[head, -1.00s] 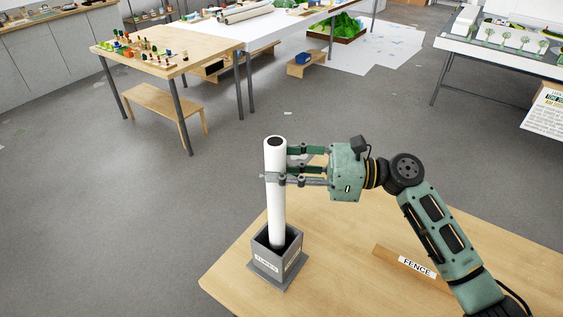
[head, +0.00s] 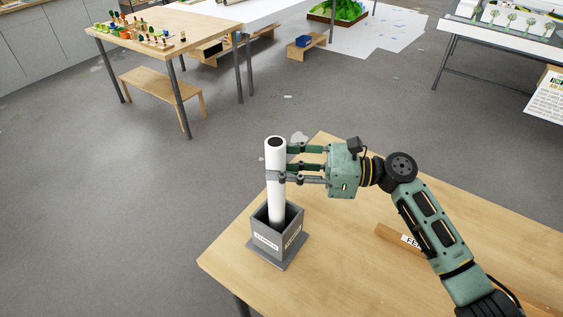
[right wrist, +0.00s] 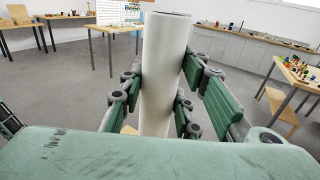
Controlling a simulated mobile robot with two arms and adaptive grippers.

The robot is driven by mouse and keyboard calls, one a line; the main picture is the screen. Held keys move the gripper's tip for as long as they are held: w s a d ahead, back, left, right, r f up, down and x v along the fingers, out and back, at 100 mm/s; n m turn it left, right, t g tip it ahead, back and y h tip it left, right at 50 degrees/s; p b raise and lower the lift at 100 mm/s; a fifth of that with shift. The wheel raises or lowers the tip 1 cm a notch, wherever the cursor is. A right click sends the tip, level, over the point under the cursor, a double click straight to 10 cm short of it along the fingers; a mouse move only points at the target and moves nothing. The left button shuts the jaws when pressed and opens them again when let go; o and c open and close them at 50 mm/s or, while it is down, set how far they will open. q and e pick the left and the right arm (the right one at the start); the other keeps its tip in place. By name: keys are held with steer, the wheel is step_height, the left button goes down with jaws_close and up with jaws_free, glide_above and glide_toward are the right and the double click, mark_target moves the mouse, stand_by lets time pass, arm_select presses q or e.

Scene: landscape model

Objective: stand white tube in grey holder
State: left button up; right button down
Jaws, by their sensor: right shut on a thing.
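The white tube (head: 276,187) stands upright with its lower end inside the grey holder (head: 277,236), a square box on a flat base on the near table. Its bottom is hidden by the holder's walls. My right gripper (head: 278,172) is shut around the upper part of the tube, coming from the right. The right wrist view also shows the tube (right wrist: 164,75) between the fingers (right wrist: 158,95). My left gripper is not in view.
The near wooden table (head: 350,260) is mostly bare. A wooden block with a label (head: 405,240) lies to the right, partly behind my arm. Another table (head: 165,38) with small model pieces and a bench (head: 160,84) stand across the floor.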

steer(key=shift+f, duration=0.2)
steer(key=c, duration=1.2)
jaws_free()
steer(key=s+d, duration=0.1)
steer(key=d, duration=1.1)
steer(key=shift+s, duration=0.15)
